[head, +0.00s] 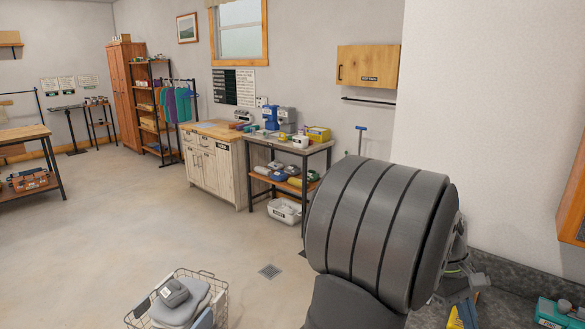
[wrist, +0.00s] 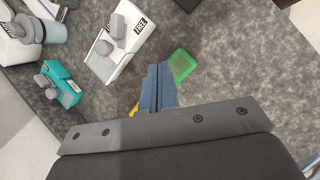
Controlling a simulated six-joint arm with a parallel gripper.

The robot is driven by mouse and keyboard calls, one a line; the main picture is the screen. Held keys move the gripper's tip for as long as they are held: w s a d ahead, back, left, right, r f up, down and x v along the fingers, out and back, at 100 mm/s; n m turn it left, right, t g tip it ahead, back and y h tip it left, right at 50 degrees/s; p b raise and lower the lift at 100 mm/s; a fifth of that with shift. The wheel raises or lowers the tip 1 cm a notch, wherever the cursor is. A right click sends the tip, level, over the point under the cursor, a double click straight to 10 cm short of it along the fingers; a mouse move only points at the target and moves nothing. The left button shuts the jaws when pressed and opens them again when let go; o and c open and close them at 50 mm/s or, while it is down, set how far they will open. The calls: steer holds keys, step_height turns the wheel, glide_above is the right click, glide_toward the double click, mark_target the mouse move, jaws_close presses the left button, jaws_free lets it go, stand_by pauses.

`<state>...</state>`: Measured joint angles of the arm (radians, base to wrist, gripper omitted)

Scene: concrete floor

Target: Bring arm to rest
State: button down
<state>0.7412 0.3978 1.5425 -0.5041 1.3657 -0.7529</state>
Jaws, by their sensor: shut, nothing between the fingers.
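My gripper (wrist: 157,72) shows in the wrist view with its blue fingers shut together and nothing between them. It is over a dark speckled grey countertop (wrist: 225,100). A green flat item (wrist: 182,65) lies just right of the fingertips; I cannot tell whether they touch. A bit of something yellow (wrist: 133,110) shows beside the fingers, mostly hidden. In the head view my large dark arm link fills the lower right and hides most of the gripper.
A white device (wrist: 117,45) and a teal device (wrist: 62,87) stand left of the fingers on the counter. In the head view, a wire basket (head: 222,300) with grey items is on the floor. A shelved table (head: 318,147) stands by the far wall. The floor at left centre is clear.

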steer(key=r+m+t+y, duration=0.1)
steer(key=m, duration=0.2)
steer(key=d+r+m+t+y, duration=0.1)
steer(key=m+t, duration=0.1)
steer(key=m, duration=0.2)
steer(key=w+r+m+t+y, duration=0.1)
steer(key=m, duration=0.2)
steer(key=shift+d+r+m+t, duration=0.25)
steer(key=shift+r+m+t, duration=0.05)
steer(key=shift+m+t, duration=0.1)
